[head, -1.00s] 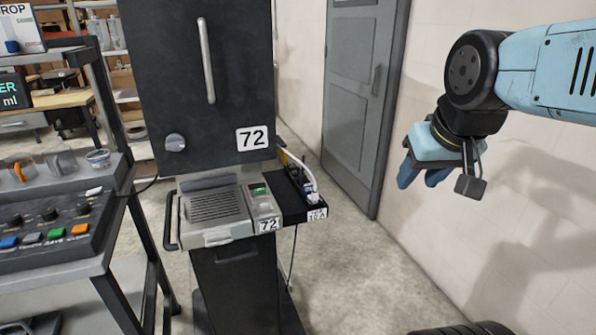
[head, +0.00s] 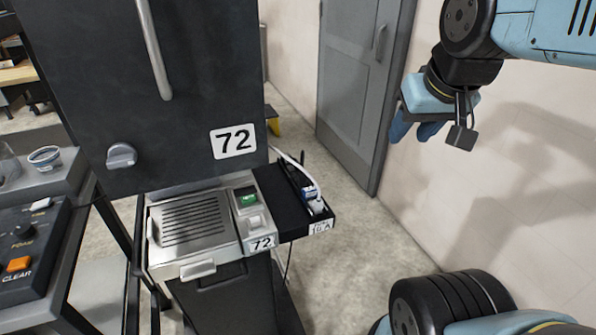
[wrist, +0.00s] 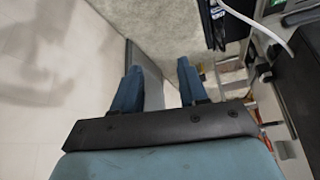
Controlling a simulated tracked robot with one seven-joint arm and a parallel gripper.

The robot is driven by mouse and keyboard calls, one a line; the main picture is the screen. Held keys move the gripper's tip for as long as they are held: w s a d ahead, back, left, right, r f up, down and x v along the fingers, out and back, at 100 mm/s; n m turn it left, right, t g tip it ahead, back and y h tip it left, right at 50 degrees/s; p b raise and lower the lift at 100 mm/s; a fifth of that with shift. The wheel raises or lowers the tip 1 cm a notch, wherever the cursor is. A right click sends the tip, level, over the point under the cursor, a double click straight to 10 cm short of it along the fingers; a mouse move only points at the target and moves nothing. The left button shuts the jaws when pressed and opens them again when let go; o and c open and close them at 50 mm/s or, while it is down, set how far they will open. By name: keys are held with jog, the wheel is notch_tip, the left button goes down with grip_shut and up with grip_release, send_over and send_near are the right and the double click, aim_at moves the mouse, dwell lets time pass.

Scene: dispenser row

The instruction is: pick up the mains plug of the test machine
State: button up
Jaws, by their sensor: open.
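The test machine (head: 150,100) is a tall dark cabinet marked 72 at the left of the head view. A narrow black tray (head: 284,208) juts from its right side. In the tray's right part lies a small white and blue piece (head: 312,197) with a white cable (head: 300,170) arching to it; it looks like the mains plug, but its prongs cannot be made out. My gripper (head: 413,131) is open and empty, right of the tray and apart from it. In the wrist view, the blue fingers of my gripper (wrist: 158,66) are spread, with the white cable (wrist: 255,22) at upper right.
A grey door (head: 362,90) and a pale wall (head: 520,190) stand behind and right of my arm. Concrete floor (head: 345,240) is clear between tray and wall.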

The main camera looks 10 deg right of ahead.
jog(key=shift+o, duration=0.7)
jog(key=shift+w+a, duration=0.1)
jog(key=shift+w, duration=0.1)
jog(key=n+g, duration=0.3)
jog(key=g, duration=0.3)
send_over(302, 174)
notch_tip(302, 174, down, 8)
jog(key=f, duration=0.8)
jog(key=shift+d+f, duration=0.1)
jog(key=shift+d, duration=0.1)
jog(key=shift+a+f, duration=0.2)
jog(key=shift+f, duration=2.45)
jog(key=shift+c, duration=0.3)
grip_shut()
